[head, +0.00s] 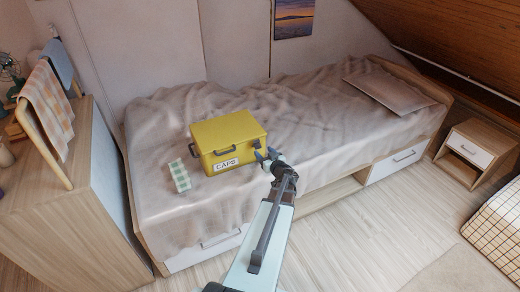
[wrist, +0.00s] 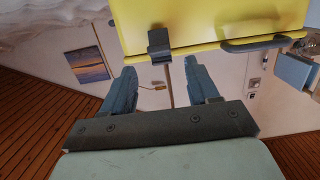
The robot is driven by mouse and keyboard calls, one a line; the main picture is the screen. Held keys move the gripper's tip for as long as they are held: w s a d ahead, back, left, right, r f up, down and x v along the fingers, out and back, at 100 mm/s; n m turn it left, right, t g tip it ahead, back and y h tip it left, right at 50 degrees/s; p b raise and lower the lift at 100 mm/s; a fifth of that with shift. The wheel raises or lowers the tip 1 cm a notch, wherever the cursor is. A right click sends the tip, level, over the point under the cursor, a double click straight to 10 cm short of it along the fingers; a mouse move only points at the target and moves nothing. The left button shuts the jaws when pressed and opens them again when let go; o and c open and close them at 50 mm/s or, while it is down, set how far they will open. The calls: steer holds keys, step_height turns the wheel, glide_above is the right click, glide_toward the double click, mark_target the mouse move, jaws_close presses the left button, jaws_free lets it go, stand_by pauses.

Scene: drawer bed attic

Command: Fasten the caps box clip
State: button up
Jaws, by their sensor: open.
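In the wrist view the box (wrist: 215,20) fills the top of the picture. A dark clip (wrist: 160,44) sits at its edge, just beyond my fingertips; I cannot tell whether it is fastened. My gripper (head: 268,157) is at the box's right side in the head view. In the wrist view my gripper (wrist: 160,67) is open, with nothing between its two blue fingers and the clip roughly centred ahead of them.
A grey handle (wrist: 262,43) is on the box near the clip. A green checked cloth (head: 179,176) lies left of the box on the rumpled bed cover (head: 310,115). A flat board or pillow (head: 388,93) is at the bed's far end. A wooden cabinet (head: 60,205) stands at left.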

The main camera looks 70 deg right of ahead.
mark_target(258, 146)
steer(key=f+v, duration=0.1)
steer(key=v, duration=0.5)
steer(key=shift+s+a+r, duration=0.25)
steer(key=shift+r, duration=0.3)
steer(key=shift+t+h, duration=0.6)
steer(key=x, duration=0.4)
steer(key=f+x, duration=0.1)
steer(key=x, duration=0.4)
steer(key=f+x, duration=0.1)
steer(key=x, duration=0.3)
steer(key=shift+w+d, duration=0.15)
steer(key=c, duration=1)
steer(key=shift+o, duration=0.2)
steer(key=shift+w+d+r+g+y, duration=0.1)
steer(key=shift+r+g+y, duration=0.05)
steer(key=shift+g+y, duration=0.35)
